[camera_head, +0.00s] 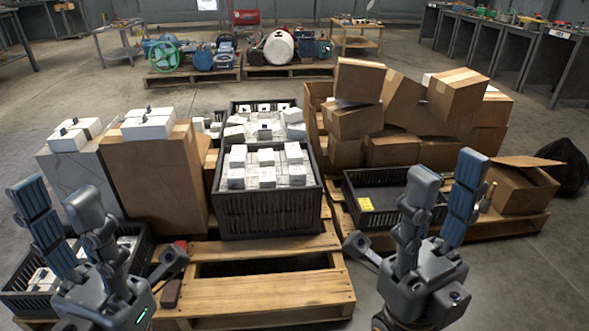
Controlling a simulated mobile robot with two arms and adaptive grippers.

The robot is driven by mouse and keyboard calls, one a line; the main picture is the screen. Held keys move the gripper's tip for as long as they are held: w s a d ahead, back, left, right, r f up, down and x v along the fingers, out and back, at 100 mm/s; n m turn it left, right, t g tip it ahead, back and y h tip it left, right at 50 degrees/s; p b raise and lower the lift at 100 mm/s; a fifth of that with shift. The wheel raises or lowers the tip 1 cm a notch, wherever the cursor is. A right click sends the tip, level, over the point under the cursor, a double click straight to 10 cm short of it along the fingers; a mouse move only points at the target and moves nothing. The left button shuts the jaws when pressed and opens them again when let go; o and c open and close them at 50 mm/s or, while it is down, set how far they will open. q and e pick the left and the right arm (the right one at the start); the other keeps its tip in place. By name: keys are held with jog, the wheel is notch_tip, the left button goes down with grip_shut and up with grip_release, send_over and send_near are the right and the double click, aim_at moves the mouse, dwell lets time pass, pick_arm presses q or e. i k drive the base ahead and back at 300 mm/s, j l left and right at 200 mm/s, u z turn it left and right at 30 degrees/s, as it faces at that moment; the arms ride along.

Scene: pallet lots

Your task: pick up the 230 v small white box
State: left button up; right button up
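Several small white boxes (265,157) stand in rows in the black crate (268,214) at the centre. More white boxes (150,123) lie on top of a tall brown carton, and others (74,134) on a grey-white carton at the left. I cannot read a 230 V marking on any of them. My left gripper (54,196) is open and empty, in front of the left cartons and a low black crate (141,250) with white boxes. My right gripper (446,173) is open and empty, in front of a dark crate (358,178) holding a yellow item (365,204).
A wooden pallet (258,293) carries the central crate, its front part mostly bare. Stacked brown cartons (392,150) stand on the right pallet, with an open carton (522,187) beside them. Another crate with white boxes (262,106) stands behind the central one.

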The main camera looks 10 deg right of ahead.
aim_at(237, 178)
jog(key=i+j+u, duration=0.45)
jog(key=i+j, duration=0.8)
jog(key=j, duration=0.1)
